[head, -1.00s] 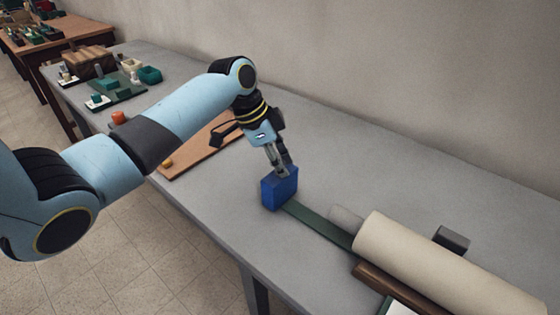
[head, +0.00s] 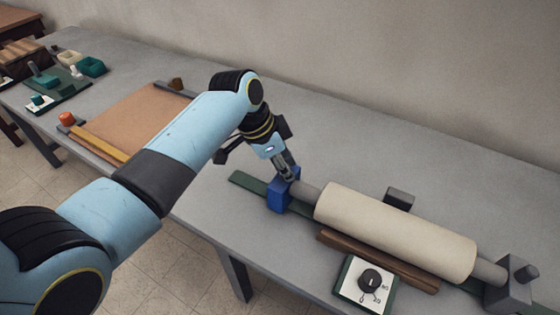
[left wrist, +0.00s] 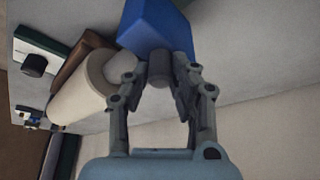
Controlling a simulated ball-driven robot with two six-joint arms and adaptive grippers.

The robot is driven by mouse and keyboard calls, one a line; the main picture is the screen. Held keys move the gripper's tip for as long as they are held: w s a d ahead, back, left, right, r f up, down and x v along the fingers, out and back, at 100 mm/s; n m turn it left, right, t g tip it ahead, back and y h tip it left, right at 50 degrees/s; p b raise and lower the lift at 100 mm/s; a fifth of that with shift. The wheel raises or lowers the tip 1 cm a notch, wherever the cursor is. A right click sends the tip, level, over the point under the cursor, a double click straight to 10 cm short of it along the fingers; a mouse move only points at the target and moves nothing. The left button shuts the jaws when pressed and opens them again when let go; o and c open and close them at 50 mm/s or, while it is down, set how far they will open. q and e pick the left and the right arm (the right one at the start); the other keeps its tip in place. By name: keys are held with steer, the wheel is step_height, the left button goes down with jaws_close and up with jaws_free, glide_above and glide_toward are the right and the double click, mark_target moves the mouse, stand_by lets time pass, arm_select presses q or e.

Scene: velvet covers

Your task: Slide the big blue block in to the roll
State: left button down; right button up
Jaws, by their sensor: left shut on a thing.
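The big blue block (head: 277,200) stands upright on a dark green rail (head: 246,182) in the head view. My left gripper (head: 286,176) is shut at the top of the block. In the left wrist view, the fingers (left wrist: 160,85) close around a grey knob on the blue block (left wrist: 155,28). The roll (left wrist: 82,90) lies left of the fingers there. My right gripper is not in view.
A brown bar (head: 378,262) and a black dial on a white plate (head: 363,283) lie in front of the roll. A brown board (head: 140,115) lies left.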

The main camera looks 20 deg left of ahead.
arm_select(q)
steer(key=c, duration=1.5)
jaws_free()
steer(key=shift+d, duration=0.25)
steer(key=o, duration=0.4)
steer(key=shift+c, duration=0.2)
steer(key=shift+a, duration=0.1)
steer(key=shift+s+a+r, duration=0.1)
steer(key=shift+r, duration=0.3)
steer(key=v, duration=1.1)
steer(key=shift+s, duration=0.15)
